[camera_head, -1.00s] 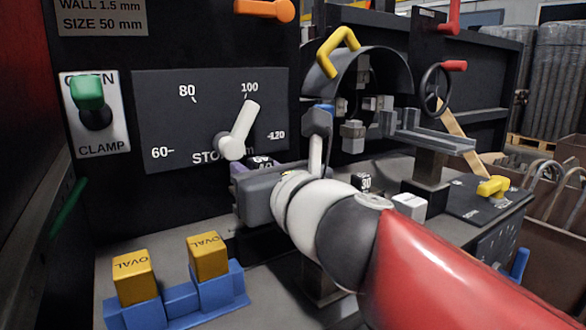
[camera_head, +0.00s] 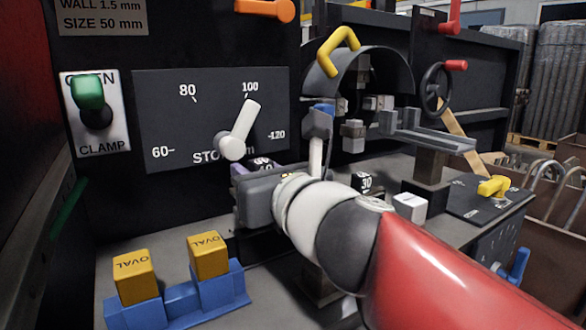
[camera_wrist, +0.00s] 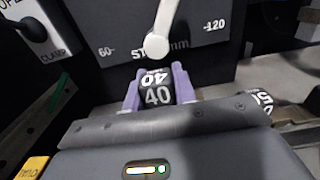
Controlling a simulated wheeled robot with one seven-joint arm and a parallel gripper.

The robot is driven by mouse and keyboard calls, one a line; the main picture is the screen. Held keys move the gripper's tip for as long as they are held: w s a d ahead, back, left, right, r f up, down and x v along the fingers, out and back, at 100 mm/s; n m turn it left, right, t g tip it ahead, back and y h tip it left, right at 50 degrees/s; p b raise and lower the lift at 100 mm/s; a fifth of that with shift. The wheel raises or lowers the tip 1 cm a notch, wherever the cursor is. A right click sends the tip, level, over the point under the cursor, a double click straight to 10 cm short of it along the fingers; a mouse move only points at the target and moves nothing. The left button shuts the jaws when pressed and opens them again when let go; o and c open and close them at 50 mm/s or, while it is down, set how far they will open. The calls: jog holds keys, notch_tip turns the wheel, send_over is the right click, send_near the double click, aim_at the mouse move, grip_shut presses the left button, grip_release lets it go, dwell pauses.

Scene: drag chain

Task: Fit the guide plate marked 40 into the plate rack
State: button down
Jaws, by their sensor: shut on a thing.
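The guide plate marked 40 (camera_wrist: 157,90) is a black block with white numbers, seen between the purple fingers of my gripper (camera_wrist: 157,96) in the wrist view. My gripper is shut on it. In the head view the gripper (camera_head: 258,172) is in front of the dark panel, below the STOP dial, and only a little of the plate's top shows. I cannot clearly make out the plate rack; my gripper and arm hide the area below the plate.
A blue holder (camera_head: 236,285) with two yellow OVAL blocks (camera_head: 208,255) stands at the front left. The dial's white lever (camera_head: 240,130) is just above my gripper. A white block (camera_head: 410,206) and a yellow handle (camera_head: 494,187) are to the right.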

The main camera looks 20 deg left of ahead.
jog(key=shift+f, duration=0.8)
jog(key=shift+r, duration=0.1)
jog(key=shift+r+p, duration=0.4)
jog(key=shift+p, duration=0.05)
jog(key=shift+b, duration=0.45)
dwell(1.3)
jog(key=shift+f, duration=0.45)
jog(key=shift+r, duration=0.1)
jog(key=shift+r+p, duration=0.35)
jog(key=shift+r, duration=0.05)
